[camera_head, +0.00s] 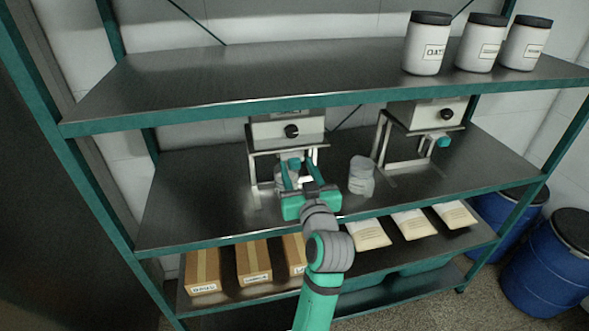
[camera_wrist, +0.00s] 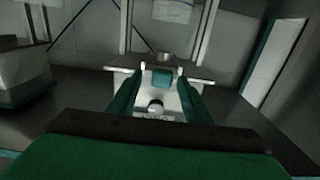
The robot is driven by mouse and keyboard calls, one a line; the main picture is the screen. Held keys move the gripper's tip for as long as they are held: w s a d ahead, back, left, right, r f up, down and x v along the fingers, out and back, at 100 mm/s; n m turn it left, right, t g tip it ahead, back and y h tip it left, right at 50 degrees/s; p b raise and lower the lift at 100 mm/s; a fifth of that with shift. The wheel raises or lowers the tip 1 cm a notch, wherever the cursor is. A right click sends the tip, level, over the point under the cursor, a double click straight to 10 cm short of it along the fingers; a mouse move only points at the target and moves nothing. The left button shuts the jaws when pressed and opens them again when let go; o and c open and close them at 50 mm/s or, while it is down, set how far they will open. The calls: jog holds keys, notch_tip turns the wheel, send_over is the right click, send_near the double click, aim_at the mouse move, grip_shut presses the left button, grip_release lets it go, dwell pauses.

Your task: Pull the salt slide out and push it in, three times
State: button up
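Two pale dispensers stand on metal frames on the middle shelf, a left one (camera_head: 286,131) and a right one (camera_head: 432,115), each with a black knob. I cannot read a label that tells which holds salt. My gripper (camera_head: 293,176) is at the front of the left dispenser, below its box. A teal slide handle (camera_wrist: 162,78) sits between my fingers (camera_wrist: 163,80) in the wrist view, with a gap on both sides, so the gripper looks open. The slide handle of the right dispenser (camera_head: 442,141) is also teal. My gripper partly hides the left slide in the head view.
A grey cup (camera_head: 361,177) stands on the middle shelf (camera_head: 190,200) between the dispensers. White jars (camera_head: 427,45) stand on the upper shelf, which overhangs the dispensers. Boxes (camera_head: 253,262) and packets (camera_head: 413,224) lie on the lower shelf. Blue drums (camera_head: 550,275) stand at the right.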

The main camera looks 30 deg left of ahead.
jog(key=v, duration=1)
jog(key=shift+s+d, duration=0.25)
jog(key=shift+s, duration=0.05)
dwell(0.4)
jog(key=s+d+f+m+t+h, duration=0.1)
jog(key=s+d+f+m+h, duration=0.25)
jog(key=d+f, duration=0.65)
jog(key=s+d+f+m+t+h, duration=0.25)
jog(key=s+d+f+h, duration=0.4)
jog(key=f, duration=0.65)
jog(key=s+d+f+m+h, duration=0.1)
jog(key=s+d, duration=0.3)
jog(key=s, duration=0.7)
jog(key=s+d+f+m+h, duration=0.1)
jog(key=s+d+f+m, duration=0.1)
jog(key=s, duration=1)
jog(key=shift+s+d+f+g+h, duration=0.15)
jog(key=shift+d+f+g+h, duration=0.3)
jog(key=shift+d+f, duration=0.45)
